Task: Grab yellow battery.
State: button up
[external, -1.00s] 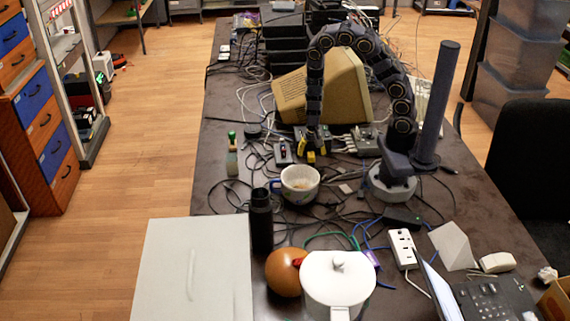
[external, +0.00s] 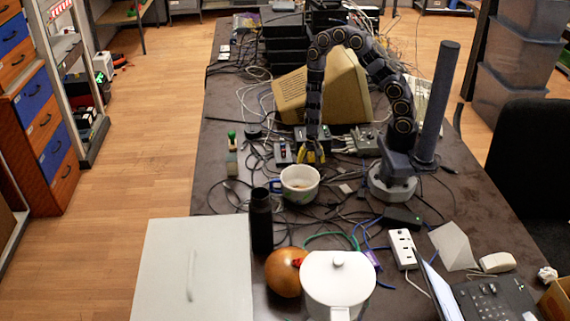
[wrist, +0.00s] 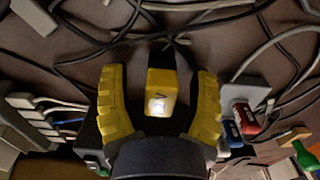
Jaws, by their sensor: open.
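The yellow battery (wrist: 160,92) is a small yellow block with a dark mark and a bright glint on its face. In the wrist view it lies between the two yellow fingers of my gripper (wrist: 160,71), with a gap on each side. The fingers are open and do not touch it. In the external view my gripper (external: 312,156) points down at the tabletop among the cables, behind the white cup. There the battery is hard to tell apart from the yellow fingers.
Black cables (wrist: 95,75) lie around the battery. A box with blue and red plugs (wrist: 243,118) sits close to the right finger in the wrist view. The white cup (external: 300,185) and a green-capped bottle (external: 232,160) stand nearby.

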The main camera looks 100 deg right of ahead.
grip_shut()
jog(key=shift+r, duration=0.1)
dwell(0.3)
